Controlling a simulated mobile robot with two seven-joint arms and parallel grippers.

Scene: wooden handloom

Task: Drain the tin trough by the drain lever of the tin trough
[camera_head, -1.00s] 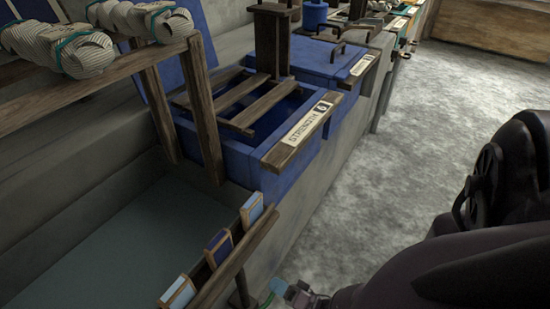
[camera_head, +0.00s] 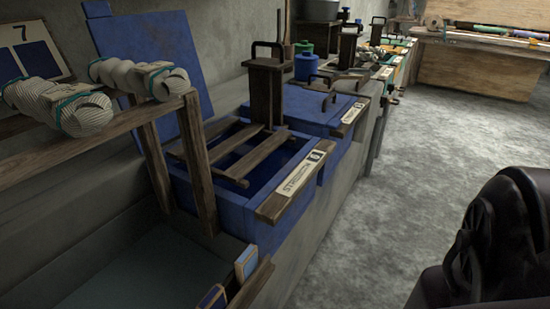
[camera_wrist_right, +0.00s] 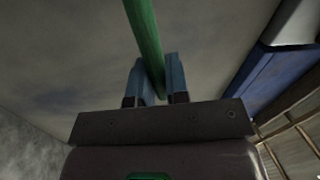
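A green bar (camera_wrist_right: 143,30), which looks like a lever handle, runs between the two bluish fingers of my right gripper (camera_wrist_right: 158,72) in the right wrist view. The fingers sit close on both sides and look shut on it. The bar's far end is cut off at the top of the view. In the head view an open basin with a grey-teal inside (camera_head: 150,272), probably the tin trough, is at the lower left and partly cut off. My right gripper and the lever are out of the head view. My left gripper shows in neither view.
A blue vat (camera_head: 232,208) with wooden slats and a label stands beyond the basin, with a lidded blue vat (camera_head: 305,105) behind it. A wooden rack (camera_head: 60,150) holding yarn skeins is at the left. Grey floor (camera_head: 400,190) is open to the right.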

